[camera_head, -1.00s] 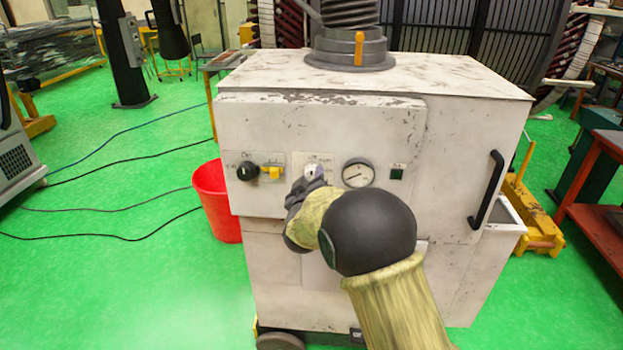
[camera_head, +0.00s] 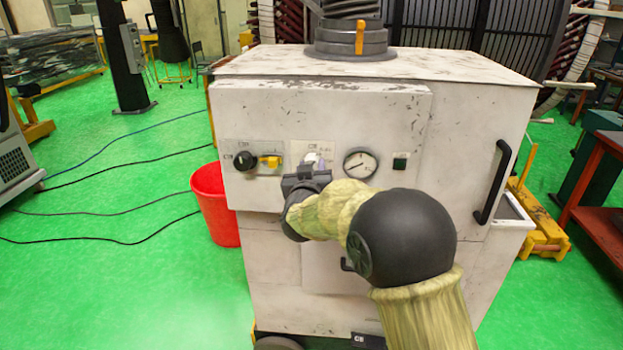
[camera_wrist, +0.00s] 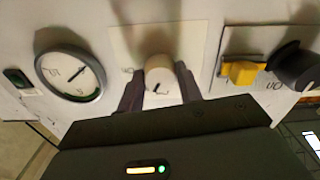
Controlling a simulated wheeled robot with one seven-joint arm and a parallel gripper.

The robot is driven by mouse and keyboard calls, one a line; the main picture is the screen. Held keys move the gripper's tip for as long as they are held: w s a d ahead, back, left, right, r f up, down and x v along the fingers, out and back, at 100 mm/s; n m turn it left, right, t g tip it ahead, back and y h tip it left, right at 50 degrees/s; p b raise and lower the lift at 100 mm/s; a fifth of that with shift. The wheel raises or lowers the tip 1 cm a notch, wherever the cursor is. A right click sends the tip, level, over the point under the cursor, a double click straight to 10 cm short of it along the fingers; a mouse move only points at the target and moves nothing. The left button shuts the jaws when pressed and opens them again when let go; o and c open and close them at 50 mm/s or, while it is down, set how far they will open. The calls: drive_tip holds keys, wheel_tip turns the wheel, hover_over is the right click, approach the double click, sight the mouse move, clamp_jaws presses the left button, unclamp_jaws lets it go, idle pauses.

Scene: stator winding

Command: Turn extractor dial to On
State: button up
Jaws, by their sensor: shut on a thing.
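The white extractor cabinet (camera_head: 265,115) stands in front of me with its control panel facing me. The extractor dial is a small pale knob (camera_wrist: 159,74) on a light plate between the gauge and the yellow switch. My gripper (camera_wrist: 160,92) has one dark finger on each side of the dial and is shut on it. The wrist view is turned over, so the labels read upside down and which mark the dial points at is unclear. In the head view the gripper (camera_head: 308,176) covers the dial's lower part.
A round gauge (camera_head: 360,165) and a small dark green button (camera_head: 399,163) sit right of the dial. A yellow switch (camera_head: 269,161) and black knob (camera_head: 245,161) sit left. A red bucket (camera_head: 216,205) stands left of the cabinet. Cables (camera_head: 110,230) lie on the green floor.

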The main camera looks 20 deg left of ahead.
drive_tip(key=m+b, duration=0.9)
drive_tip(key=m, duration=0.3)
drive_tip(key=shift+a+f+b, duration=0.1)
drive_tip(key=shift+b, duration=0.2)
drive_tip(key=o, duration=1)
drive_tip(key=shift+s, duration=0.1)
drive_tip(key=b+v, duration=0.2)
drive_tip(key=v, duration=1.5)
drive_tip(key=shift+s, duration=0.1)
